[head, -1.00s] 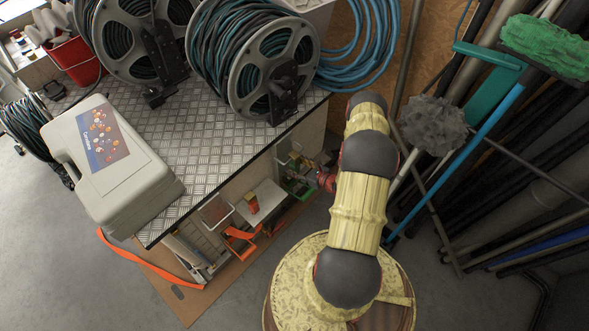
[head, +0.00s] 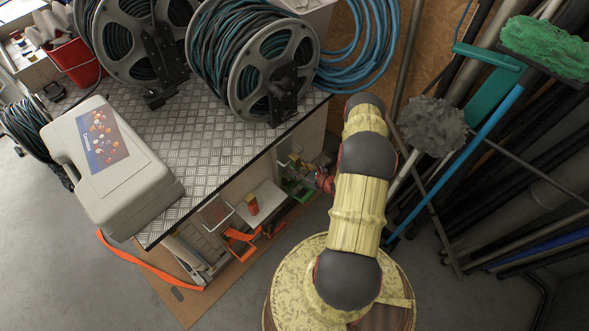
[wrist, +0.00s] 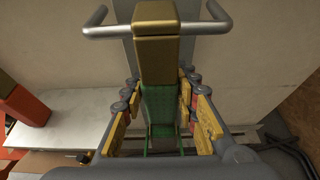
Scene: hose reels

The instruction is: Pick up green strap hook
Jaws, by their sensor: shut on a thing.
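The green strap hook stands upright in the middle of the wrist view. It has a green strap part (wrist: 160,108), a brass-coloured block above it and silver bent bars reaching out to both sides. My gripper (wrist: 160,95) has its yellow-padded fingers on either side of the green part and is shut on it. In the head view, a small green thing (head: 298,188) shows low beside the workbench, left of my arm's end. My fingers and the hook are too small there to make out the grip.
A white shelf (wrist: 62,128) with a red and yellow object (wrist: 24,104) lies left of the gripper, and a pale wall stands behind. In the head view, the metal-topped bench (head: 200,145) carries hose reels and a grey case (head: 150,185). Poles and brushes lean at right.

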